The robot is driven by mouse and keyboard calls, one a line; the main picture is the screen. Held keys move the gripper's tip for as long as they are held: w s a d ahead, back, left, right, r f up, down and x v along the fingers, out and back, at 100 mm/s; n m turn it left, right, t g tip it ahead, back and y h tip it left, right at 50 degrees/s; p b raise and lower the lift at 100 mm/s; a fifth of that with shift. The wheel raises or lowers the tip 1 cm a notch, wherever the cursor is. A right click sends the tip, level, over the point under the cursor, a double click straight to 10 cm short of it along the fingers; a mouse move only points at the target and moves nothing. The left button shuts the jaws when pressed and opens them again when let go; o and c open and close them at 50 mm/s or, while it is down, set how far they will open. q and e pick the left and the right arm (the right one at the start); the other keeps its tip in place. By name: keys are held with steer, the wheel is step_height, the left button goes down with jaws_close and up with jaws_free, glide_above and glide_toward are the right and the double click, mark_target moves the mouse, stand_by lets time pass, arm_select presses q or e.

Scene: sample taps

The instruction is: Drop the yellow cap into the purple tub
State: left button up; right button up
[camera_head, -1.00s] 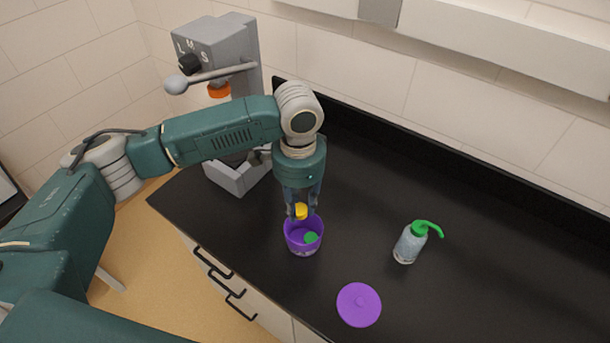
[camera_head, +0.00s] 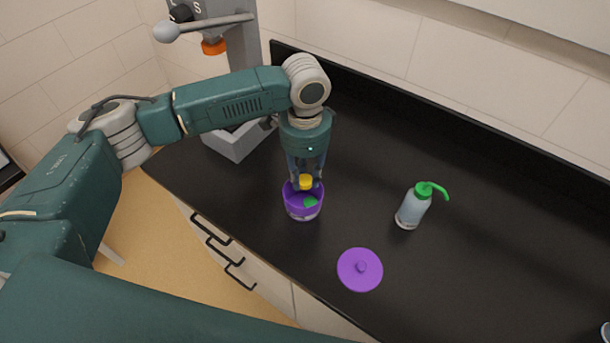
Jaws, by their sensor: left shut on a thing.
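The yellow cap (camera_head: 305,182) is between the fingertips of my left gripper (camera_head: 305,180), which is shut on it. The gripper points down from above. The purple tub (camera_head: 303,210) stands open on the black counter right below. The cap shows at the tub's mouth, over its far part; I cannot tell whether it is just above the rim or slightly inside. A green thing (camera_head: 310,202) lies inside the tub. My right gripper is not in view.
A purple lid (camera_head: 360,269) with a knob lies on the black counter (camera_head: 450,270) to the right of the tub. A wash bottle (camera_head: 413,208) with a green spout stands farther right. A grey machine (camera_head: 243,50) with a lever stands behind my left arm.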

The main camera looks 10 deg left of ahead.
mark_target(305, 180)
arm_select(q)
steer(key=shift+f, duration=0.25)
steer(key=shift+r, duration=0.1)
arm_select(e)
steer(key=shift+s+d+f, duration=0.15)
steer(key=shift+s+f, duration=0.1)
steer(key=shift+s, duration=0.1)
arm_select(q)
steer(key=o, duration=0.7)
steer(key=shift+o, duration=0.4)
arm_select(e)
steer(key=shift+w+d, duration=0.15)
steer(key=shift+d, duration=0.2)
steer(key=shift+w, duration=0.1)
arm_select(q)
step_height(305, 180, up, 12)
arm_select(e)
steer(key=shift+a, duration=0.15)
